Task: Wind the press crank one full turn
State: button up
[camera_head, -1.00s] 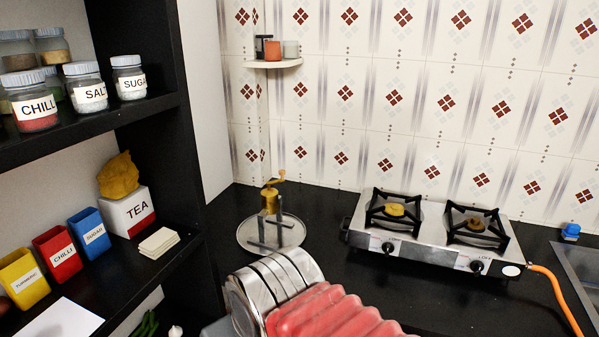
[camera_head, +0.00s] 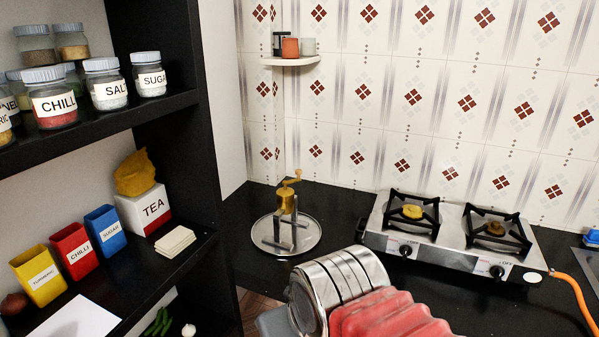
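The brass press (camera_head: 285,202) stands upright on grey metal supports, on a round steel tray (camera_head: 308,240) at the back left of the black counter. Its crank (camera_head: 292,182) is at the top, a short brass arm with a small knob raised at its right end. Nothing touches the crank. No fingers of my gripper show in this view.
A shiny steel and red ribbed shape (camera_head: 375,305) fills the bottom middle, in front of the counter; I cannot tell what it is. A two-burner stove (camera_head: 455,240) stands right of the tray. Shelves with jars and a tea box (camera_head: 143,208) stand at left.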

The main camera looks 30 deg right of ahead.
aim_at(298, 171)
jog(key=i, duration=1)
